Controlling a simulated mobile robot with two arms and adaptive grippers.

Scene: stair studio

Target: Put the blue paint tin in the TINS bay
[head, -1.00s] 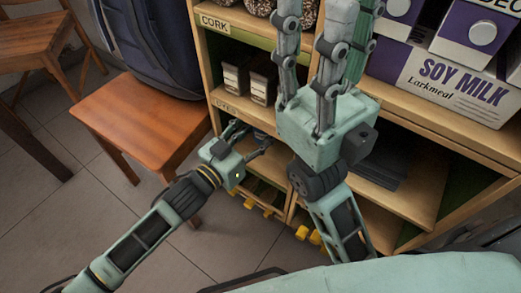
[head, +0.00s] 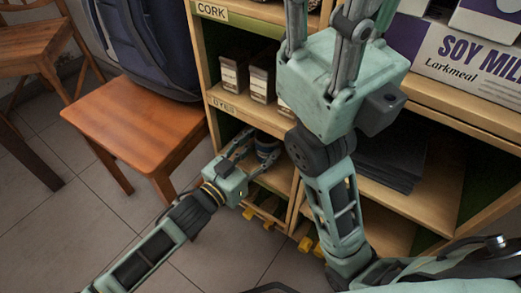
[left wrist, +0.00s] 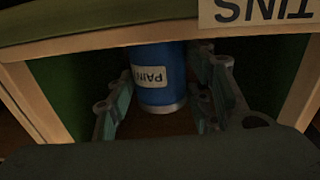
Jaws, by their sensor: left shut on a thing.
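My left gripper (head: 248,152) reaches into a lower opening of the shelf unit and is shut on the blue paint tin (head: 267,147). In the left wrist view the tin (left wrist: 158,70) stands between the two fingers, with a pale PAINT label and a silver rim. The TINS sign (left wrist: 262,12) appears upside down there, on the wooden edge of this green-walled bay (left wrist: 60,90). The tin's far end is hidden behind that edge. My right gripper (head: 330,15) is raised in the foreground; its fingertips are cut off by the top of the head view.
Small boxes (head: 258,83) stand on the shelf above the tin, under the CORK sign (head: 211,11). Dark flat sheets (head: 385,165) lie in the bay to the right. A wooden chair (head: 140,125) with a backpack (head: 150,50) stands left. SOY MILK cartons (head: 470,55) are upper right.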

